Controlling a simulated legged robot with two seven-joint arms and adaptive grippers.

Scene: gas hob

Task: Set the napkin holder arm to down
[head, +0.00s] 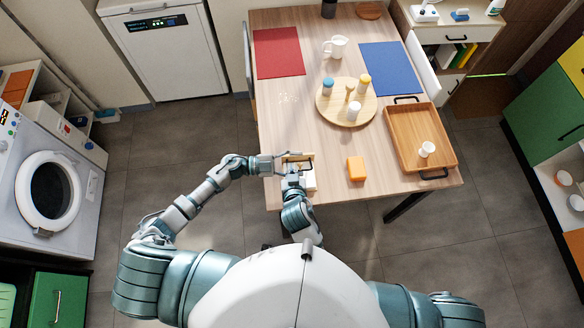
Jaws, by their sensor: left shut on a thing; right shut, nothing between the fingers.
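The napkin holder (309,166) stands at the near edge of the wooden table, with white napkins (310,182) showing at its near right side. A tan bar runs across its top; whether this is its arm, and how far it is raised, is too small to tell. My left gripper (279,160) reaches in from the left and is shut on the napkin holder at its left end. My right gripper (292,167) comes up from below, shut and empty, close in front of the holder. It hides part of the holder, and I cannot tell whether it touches.
An orange block (356,169) lies to the right of the holder. A wooden tray (404,128) with a white cup and a round board (328,112) with several shakers stand beyond. Red (279,52) and blue (390,68) mats lie farther back. Table to the holder's left is narrow.

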